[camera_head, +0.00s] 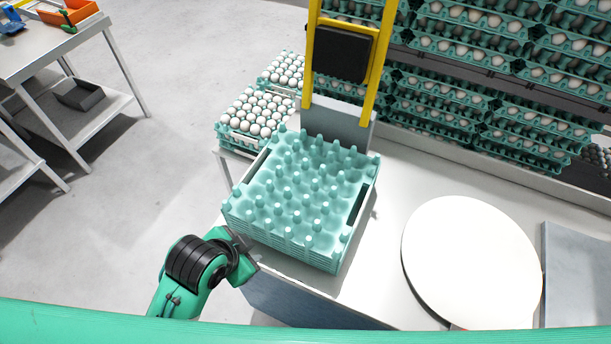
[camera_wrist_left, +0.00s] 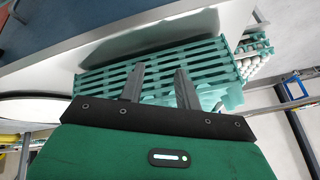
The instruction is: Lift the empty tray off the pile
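A pile of empty teal egg trays (camera_head: 300,190) stands on the table, its top tray studded with rounded pegs and holding no eggs. The pile's layered side also shows in the left wrist view (camera_wrist_left: 205,62). My left gripper (camera_head: 250,258) is low beside the pile's near left corner. In the left wrist view its two fingers (camera_wrist_left: 160,80) are spread apart with nothing clearly between them, and they overlap the pile's side in the picture. Whether they touch a tray cannot be told. My right gripper is not in view.
A round white disc (camera_head: 470,262) lies on the table (camera_head: 385,215) right of the pile. A yellow frame (camera_head: 308,60) stands just behind the pile. Egg-filled trays (camera_head: 254,112) sit at the back left, and stacked egg trays (camera_head: 440,100) line the back right.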

